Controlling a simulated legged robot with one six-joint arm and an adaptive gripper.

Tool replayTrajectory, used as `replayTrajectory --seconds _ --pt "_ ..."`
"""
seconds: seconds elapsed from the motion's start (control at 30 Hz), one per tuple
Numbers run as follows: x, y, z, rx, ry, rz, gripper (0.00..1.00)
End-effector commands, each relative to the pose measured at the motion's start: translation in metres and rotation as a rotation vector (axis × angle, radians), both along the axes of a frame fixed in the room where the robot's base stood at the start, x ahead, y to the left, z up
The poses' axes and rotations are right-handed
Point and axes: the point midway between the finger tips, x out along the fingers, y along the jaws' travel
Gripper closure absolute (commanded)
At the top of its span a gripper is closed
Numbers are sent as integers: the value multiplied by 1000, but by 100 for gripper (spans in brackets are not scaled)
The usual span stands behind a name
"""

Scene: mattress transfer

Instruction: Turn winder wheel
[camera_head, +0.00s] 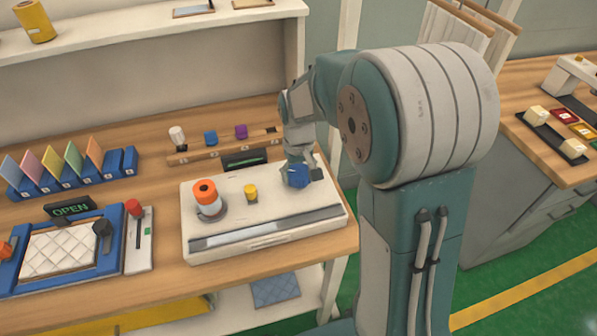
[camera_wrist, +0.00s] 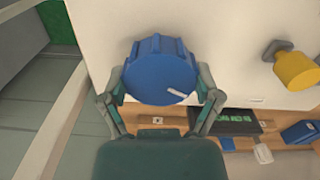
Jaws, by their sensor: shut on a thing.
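The winder wheel (camera_wrist: 160,72) is a blue ribbed knob with a white mark on its face. It sits on the right part of a white machine (camera_head: 265,228) on the wooden bench, where the wheel also shows in the head view (camera_head: 298,177). My gripper (camera_wrist: 161,86) reaches down to the wheel, with one finger against each side of it. It is shut on the wheel. In the head view my gripper and wrist cover part of the wheel's top. The white mark points to the lower right in the wrist view.
On the same machine are a yellow knob (camera_head: 251,193) and an orange-topped spool (camera_head: 206,194). A small dark display (camera_head: 245,159) stands behind it. A wooden rack (camera_head: 220,148) with a blue and a purple piece is farther back. Coloured cards stand at the left.

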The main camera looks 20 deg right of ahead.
Motion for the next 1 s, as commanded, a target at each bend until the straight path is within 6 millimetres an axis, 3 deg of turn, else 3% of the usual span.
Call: replayTrajectory --seconds 1.0 --pt "4 0 3 6 -15 -965 66"
